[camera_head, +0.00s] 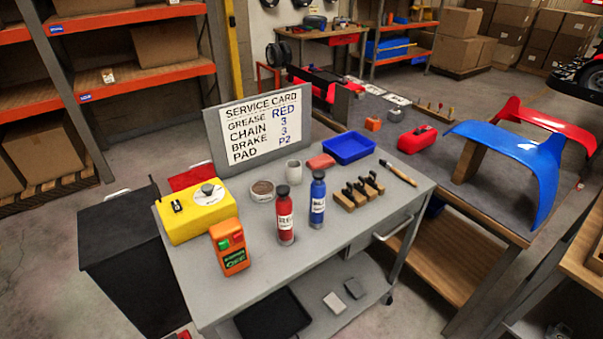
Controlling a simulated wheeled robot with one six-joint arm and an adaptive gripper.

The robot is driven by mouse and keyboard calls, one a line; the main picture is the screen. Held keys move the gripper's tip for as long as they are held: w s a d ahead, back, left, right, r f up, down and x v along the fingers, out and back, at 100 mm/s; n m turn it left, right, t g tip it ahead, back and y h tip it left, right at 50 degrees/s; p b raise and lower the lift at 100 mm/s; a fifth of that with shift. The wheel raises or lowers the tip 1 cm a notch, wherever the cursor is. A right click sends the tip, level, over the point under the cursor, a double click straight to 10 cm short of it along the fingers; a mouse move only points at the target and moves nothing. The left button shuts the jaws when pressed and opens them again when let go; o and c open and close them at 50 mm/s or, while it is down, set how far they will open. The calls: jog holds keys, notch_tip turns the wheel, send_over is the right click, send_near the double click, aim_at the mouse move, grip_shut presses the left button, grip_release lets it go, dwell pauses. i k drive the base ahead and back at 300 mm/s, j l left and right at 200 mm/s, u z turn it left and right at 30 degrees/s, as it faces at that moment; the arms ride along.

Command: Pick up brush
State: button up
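The brush (398,173) lies flat near the right edge of the grey cart top (340,231). It has a tan wooden handle and a dark end toward the upper left. It lies just right of a wooden block with several dark-topped pieces (349,201) and in front of the blue tray. Nothing touches it that I can see. My gripper is not in view.
The cart also holds a blue tray (348,148), red bottle (285,222), blue bottle (317,205), yellow box (190,218), orange device (229,252), tin (262,191) and service card (262,126). A workbench with blue fairing (518,150) stands close on the right.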

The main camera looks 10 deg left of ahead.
aim_at(387, 166)
jog(key=i+l+z, duration=0.2)
jog(key=i+z, duration=0.2)
jog(key=i, duration=0.45)
jog(key=i+j+z, duration=0.1)
jog(key=i+z, duration=0.25)
jog(key=i, duration=0.5)
